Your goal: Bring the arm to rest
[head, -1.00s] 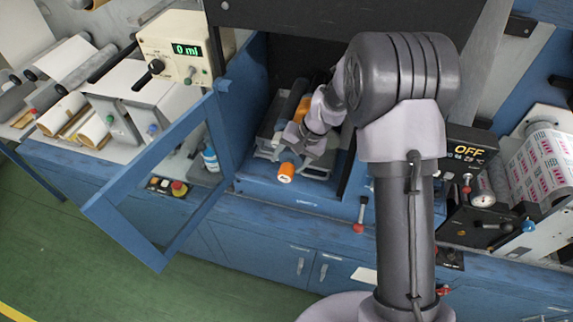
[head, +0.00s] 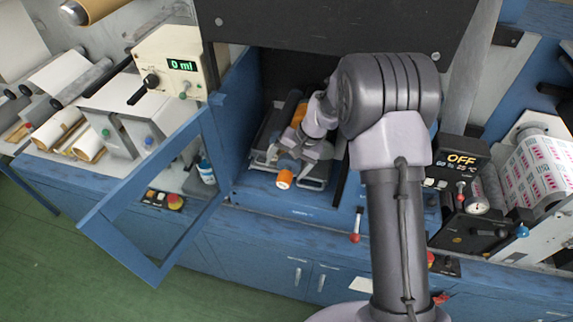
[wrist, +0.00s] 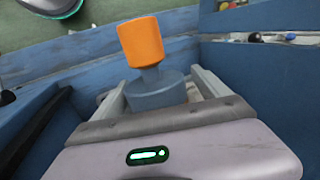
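My gripper (head: 292,160) is inside the open blue cabinet bay, above its floor and low behind the open door. In the wrist view its two fingers (wrist: 158,90) stand wide apart. A grey cylinder (wrist: 157,93) with a narrower neck and an orange end (wrist: 141,41) shows between and beyond them. The orange end also shows in the head view (head: 284,179), just in front of the fingers. The fingers look spread on either side of the cylinder; whether they touch it is hard to see. My arm reaches into the bay from the right.
The blue framed door (head: 150,205) stands open left of the bay. A dark panel (head: 330,25) hangs over it. A red-knobbed lever (head: 355,237) is on the right of the bay front. A white-blue bottle (head: 206,172) stands behind the door. The green floor (head: 60,245) is clear at front left.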

